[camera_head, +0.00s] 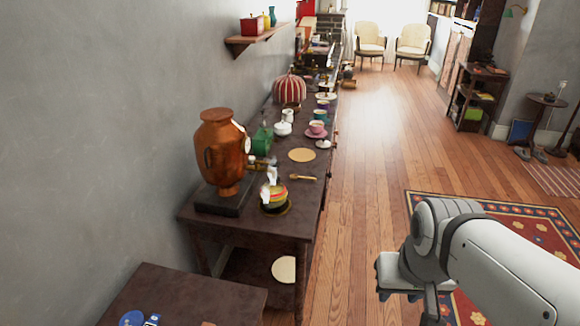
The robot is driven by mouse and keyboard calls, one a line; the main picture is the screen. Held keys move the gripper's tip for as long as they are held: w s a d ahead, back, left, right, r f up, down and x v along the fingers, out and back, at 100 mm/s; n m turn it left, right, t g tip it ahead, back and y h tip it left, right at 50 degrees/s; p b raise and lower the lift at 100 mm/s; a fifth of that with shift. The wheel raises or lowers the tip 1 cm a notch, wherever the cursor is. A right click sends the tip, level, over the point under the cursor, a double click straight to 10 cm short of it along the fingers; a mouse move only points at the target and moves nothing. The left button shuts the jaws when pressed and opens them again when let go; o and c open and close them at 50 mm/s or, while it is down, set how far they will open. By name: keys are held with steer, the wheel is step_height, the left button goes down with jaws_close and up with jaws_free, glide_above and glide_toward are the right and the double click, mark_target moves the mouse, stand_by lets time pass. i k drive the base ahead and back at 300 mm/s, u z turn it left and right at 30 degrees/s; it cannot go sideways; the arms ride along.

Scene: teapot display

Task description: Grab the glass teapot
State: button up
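I cannot make out a clearly glass teapot. A small pot with red, yellow and dark bands (273,195) and a bright, pale upper part stands near the front of the long dark table (290,222); I cannot tell whether it is glass. A white lidded pot (283,129) stands farther back on the same table. My arm reaches in at the lower right, over the floor and apart from the table. My gripper (432,306) is only partly visible there, and its fingers are not clear. I see nothing held.
A tall copper urn (222,150) stands left of the banded pot. A wooden spoon (303,178), a round tan mat (302,155) and several cups lie behind it. A lower dark table (190,296) is in front. The wooden floor (375,150) right of the long table is open.

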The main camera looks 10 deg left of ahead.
mark_target(278, 195)
steer(key=i, duration=0.95)
steer(key=u, duration=0.05)
